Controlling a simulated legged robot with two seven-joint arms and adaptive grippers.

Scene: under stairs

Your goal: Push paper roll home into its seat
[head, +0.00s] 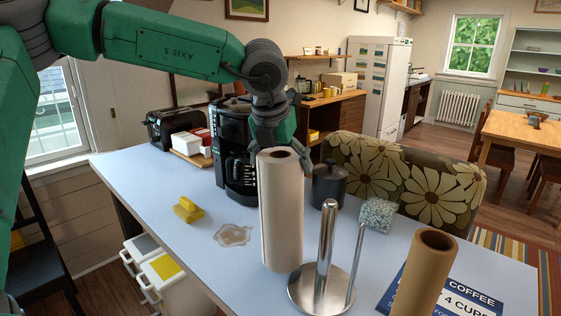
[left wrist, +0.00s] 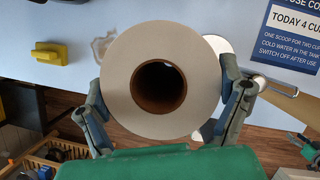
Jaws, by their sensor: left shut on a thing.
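The white paper roll (head: 282,212) is upright in the head view, its brown hollow core facing up. My left gripper (head: 278,140) is shut on it near its top, reaching from behind. In the left wrist view the roll (left wrist: 120,85) sits between the two fingers (left wrist: 162,85). A steel holder (head: 327,240) with a tall post, a thinner side rod and a round base (head: 305,290) stands just right of the roll. The post is outside the roll's core. I cannot tell whether the roll's bottom touches the table.
A bare brown cardboard tube (head: 425,275) stands at front right by a blue coffee sign (head: 468,296). A coffee maker (head: 235,165), black canister (head: 328,186) and speckled cube (head: 376,215) are behind. A yellow object (head: 187,209) and brown spill (head: 232,235) lie left.

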